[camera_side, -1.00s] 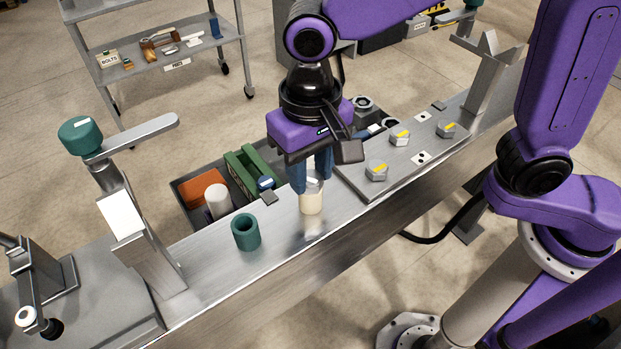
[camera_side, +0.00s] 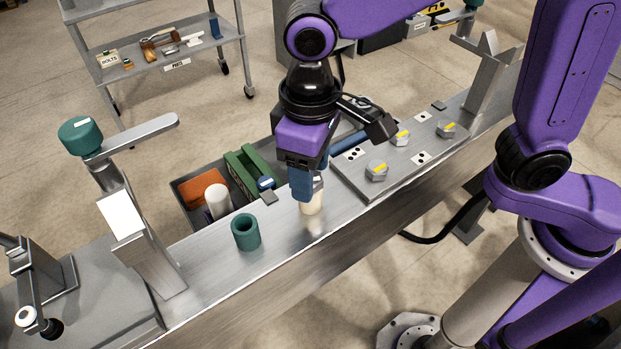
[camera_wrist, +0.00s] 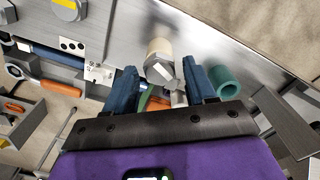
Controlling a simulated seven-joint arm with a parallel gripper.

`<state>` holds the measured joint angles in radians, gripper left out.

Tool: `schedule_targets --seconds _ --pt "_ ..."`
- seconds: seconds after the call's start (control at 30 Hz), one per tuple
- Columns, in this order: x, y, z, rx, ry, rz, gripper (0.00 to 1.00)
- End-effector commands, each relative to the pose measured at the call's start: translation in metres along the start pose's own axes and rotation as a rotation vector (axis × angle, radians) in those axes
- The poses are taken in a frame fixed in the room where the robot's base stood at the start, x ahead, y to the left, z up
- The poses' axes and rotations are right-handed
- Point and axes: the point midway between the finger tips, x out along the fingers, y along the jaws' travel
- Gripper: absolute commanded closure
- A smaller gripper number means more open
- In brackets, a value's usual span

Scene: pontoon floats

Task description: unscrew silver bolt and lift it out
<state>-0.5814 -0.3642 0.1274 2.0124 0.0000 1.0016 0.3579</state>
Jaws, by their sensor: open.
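A silver bolt (camera_side: 318,182) with a pale mark sits at the top of a cream cylinder (camera_side: 311,204) standing on the metal beam. In the wrist view, the silver head (camera_wrist: 158,71) and the cream cylinder (camera_wrist: 158,47) show between my two blue fingers. My gripper (camera_side: 306,190) points down at the cylinder's top and is open, with a finger on either side of the bolt. It also shows in the wrist view (camera_wrist: 160,66). In the side view, the near finger partly hides the bolt, so contact cannot be told.
A teal hollow cylinder (camera_side: 246,232) stands left of the cream one. A plate (camera_side: 352,182) with several yellow-marked hex heads lies to the right. A tray (camera_side: 183,205) with orange, white and green items is behind the beam. A metal clamp arm (camera_side: 145,135) rises at left.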

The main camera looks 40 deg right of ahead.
Motion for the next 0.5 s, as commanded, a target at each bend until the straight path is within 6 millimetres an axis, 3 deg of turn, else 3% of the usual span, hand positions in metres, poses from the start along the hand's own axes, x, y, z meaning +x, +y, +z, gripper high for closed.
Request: schedule_targets --seconds 0.5 --pt "-0.039 0.000 0.000 0.002 0.003 -0.001 0.45"
